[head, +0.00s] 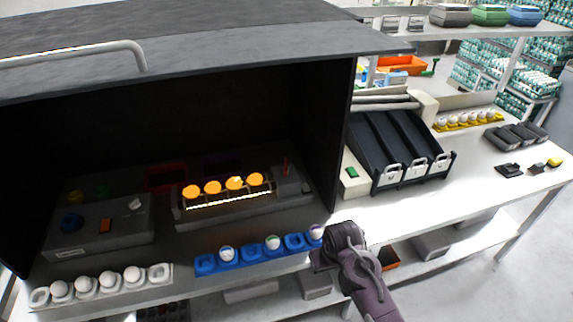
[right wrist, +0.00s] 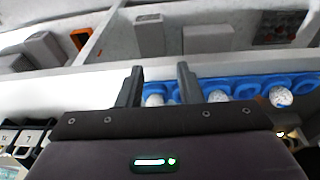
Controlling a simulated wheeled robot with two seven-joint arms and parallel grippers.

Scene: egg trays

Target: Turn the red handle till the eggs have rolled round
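Several eggs (head: 234,183) glow orange in a row on a lit grey device (head: 240,210) inside the dark hood. A thin red upright handle (head: 286,167) stands at the device's right end. My right gripper (head: 322,258) is outside the hood, in front and to the right of the device, apart from the handle. It is beside the right end of a blue egg tray (head: 205,265). In the right wrist view its two fingers (right wrist: 159,84) are apart, with a white egg (right wrist: 155,100) of the tray showing between and behind them. My left gripper is not in view.
The hood's roof (head: 200,60) with a pale bar hangs over the device. A white tray of eggs (head: 40,296) and a grey control box (head: 95,240) stand left. A black sloped rack (head: 400,145) stands right. The bench front right of the blue tray is clear.

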